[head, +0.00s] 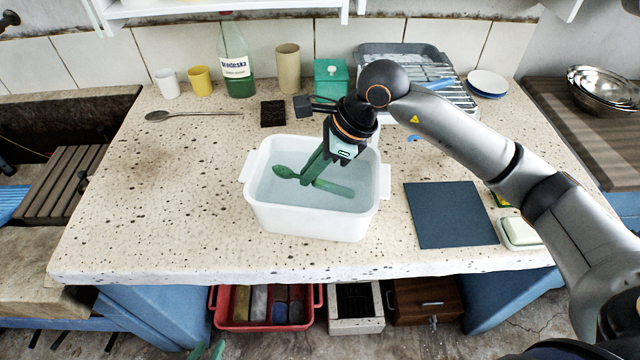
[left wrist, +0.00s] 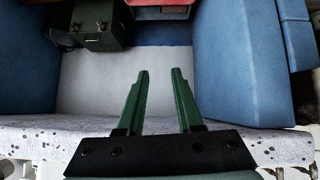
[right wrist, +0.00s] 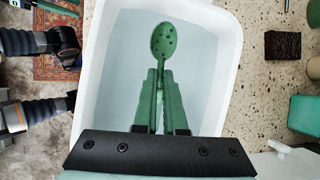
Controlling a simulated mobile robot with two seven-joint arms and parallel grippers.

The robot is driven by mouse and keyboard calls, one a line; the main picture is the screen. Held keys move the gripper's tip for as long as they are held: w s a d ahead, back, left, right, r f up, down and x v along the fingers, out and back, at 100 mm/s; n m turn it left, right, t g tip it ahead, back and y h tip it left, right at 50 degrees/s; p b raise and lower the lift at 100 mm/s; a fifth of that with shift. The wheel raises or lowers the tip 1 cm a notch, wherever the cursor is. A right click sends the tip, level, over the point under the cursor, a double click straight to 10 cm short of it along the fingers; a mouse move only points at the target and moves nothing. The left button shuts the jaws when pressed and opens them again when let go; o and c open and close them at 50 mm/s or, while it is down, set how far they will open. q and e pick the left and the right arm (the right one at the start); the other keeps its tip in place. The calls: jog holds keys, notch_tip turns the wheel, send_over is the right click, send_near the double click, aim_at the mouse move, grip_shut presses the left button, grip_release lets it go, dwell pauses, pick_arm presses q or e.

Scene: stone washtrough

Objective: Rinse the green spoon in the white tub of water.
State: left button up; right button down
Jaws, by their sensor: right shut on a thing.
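The white tub (head: 310,222) stands on the speckled stone counter and holds clear, pale blue water (head: 340,172). The green spoon (head: 285,172) lies level inside the tub's rim, its bowl toward the left in the head view. Dark specks mark the spoon's bowl (right wrist: 163,41) in the right wrist view. My right gripper (head: 306,181) reaches down into the tub and is shut on the spoon's handle. I cannot tell how deep the spoon sits in the water. My left gripper (head: 207,351) is below the counter's front edge; its fingers (left wrist: 160,85) are apart and empty.
A blue mat (head: 450,214) and a soap dish (head: 520,233) lie right of the tub. A metal spoon (head: 190,114), dark sponge (head: 272,113), bottle (head: 236,65), cups and a dish rack (head: 455,95) stand behind. The counter left of the tub is clear.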

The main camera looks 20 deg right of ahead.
notch_tip(320, 180, up, 2)
jog(key=shift+r+p, duration=0.25)
jog(key=shift+p, duration=0.35)
notch_tip(320, 180, up, 2)
jog(key=shift+p, duration=0.6)
jog(key=shift+r+p, duration=0.35)
jog(key=shift+r, duration=0.3)
jog(key=shift+r+p, duration=0.4)
jog(key=shift+r, duration=0.3)
pick_arm(q)
jog(key=shift+n+y, duration=0.3)
jog(key=shift+y, duration=0.1)
jog(key=shift+s+a+r+p, duration=0.25)
jog(key=shift+a+r+p, duration=0.15)
jog(key=shift+r, duration=0.3)
jog(key=shift+s+a+r+p, duration=0.35)
jog(key=shift+a+r, duration=0.1)
jog(key=shift+r, duration=0.2)
jog(key=shift+s+a+r+p, duration=0.2)
jog(key=shift+a+r+p, duration=0.2)
jog(key=shift+r, duration=0.3)
pick_arm(e)
jog(key=shift+r, duration=1.9)
